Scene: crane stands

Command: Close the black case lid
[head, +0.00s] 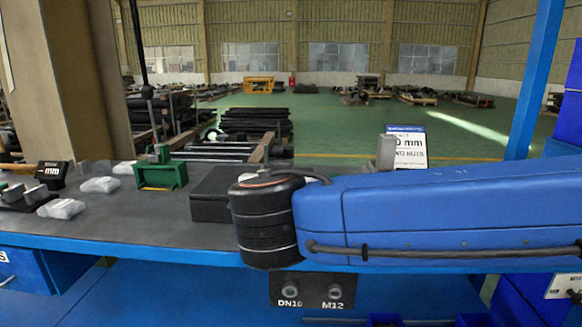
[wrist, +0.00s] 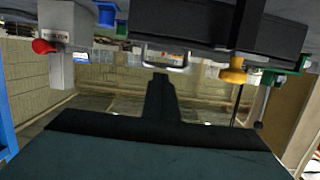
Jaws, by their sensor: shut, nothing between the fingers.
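The black case (head: 210,196) sits on the grey bench top, and its right part is hidden behind my arm in the head view. In the wrist view, which looks upside down, a long dark box (wrist: 205,28) across the top looks like the same case. I cannot tell clearly how far its lid stands open. My gripper (wrist: 160,78) is shut and empty, its narrow fingers pointing up in the picture toward the box's edge. A pale metal loop (wrist: 165,64) shows just beyond the fingertips. I cannot tell whether they touch anything. The head view hides the gripper behind my arm.
A green vise-like block (head: 160,174) stands left of the case. Clear bags (head: 62,208) and grey blocks lie farther left. A grey post (wrist: 61,60) with a red knob (wrist: 44,47) and a yellow knob (wrist: 232,72) flank the gripper. A white sign (head: 407,148) stands behind my arm.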

